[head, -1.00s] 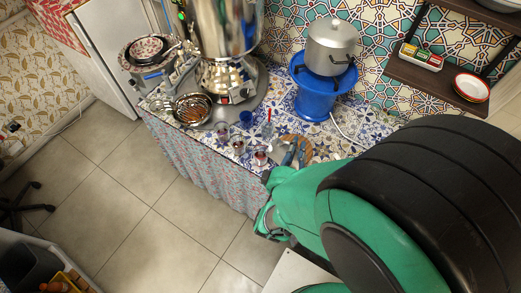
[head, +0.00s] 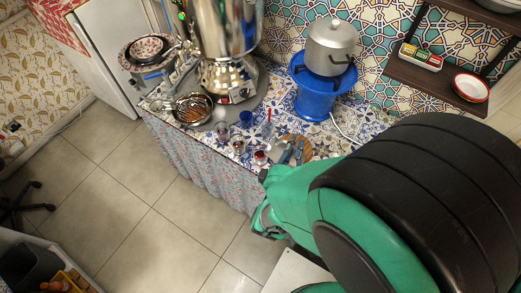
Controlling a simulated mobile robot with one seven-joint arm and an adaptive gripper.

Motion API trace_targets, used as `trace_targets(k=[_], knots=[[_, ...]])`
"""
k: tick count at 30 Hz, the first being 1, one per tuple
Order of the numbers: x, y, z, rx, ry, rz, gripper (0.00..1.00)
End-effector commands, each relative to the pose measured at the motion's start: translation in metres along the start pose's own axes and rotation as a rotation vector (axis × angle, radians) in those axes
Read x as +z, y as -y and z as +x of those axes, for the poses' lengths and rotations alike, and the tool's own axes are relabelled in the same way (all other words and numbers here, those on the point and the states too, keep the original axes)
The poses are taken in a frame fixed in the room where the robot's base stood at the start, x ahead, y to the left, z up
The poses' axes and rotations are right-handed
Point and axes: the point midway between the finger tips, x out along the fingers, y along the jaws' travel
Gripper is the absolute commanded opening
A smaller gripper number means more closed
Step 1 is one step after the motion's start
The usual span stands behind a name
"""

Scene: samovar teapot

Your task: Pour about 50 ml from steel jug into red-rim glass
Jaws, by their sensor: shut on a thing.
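My gripper (head: 291,153) is over the right part of the tiled counter, mostly hidden behind my green and black arm. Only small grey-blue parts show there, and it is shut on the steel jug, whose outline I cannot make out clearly. A small glass with red on it (head: 260,157), which looks like the red-rim glass, stands just left of the gripper near the counter's front edge. Its contents are too small to tell. Two other small glasses (head: 238,146) (head: 222,131) stand further left.
A blue cup (head: 246,119) and a slim red-topped item (head: 268,128) stand behind the glasses. A round wooden board (head: 305,148) lies by the gripper. A large samovar (head: 225,75), a strainer bowl (head: 193,109) and a blue stand (head: 314,97) with a pot (head: 331,48) surround them.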

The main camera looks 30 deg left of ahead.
Motion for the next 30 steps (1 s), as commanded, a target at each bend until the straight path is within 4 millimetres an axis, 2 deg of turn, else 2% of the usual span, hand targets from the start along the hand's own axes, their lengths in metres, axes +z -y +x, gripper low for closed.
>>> trace_targets(k=[30], knots=[[-0.0093,-0.0039,-0.0005,0.001,0.011,-0.062,0.00]])
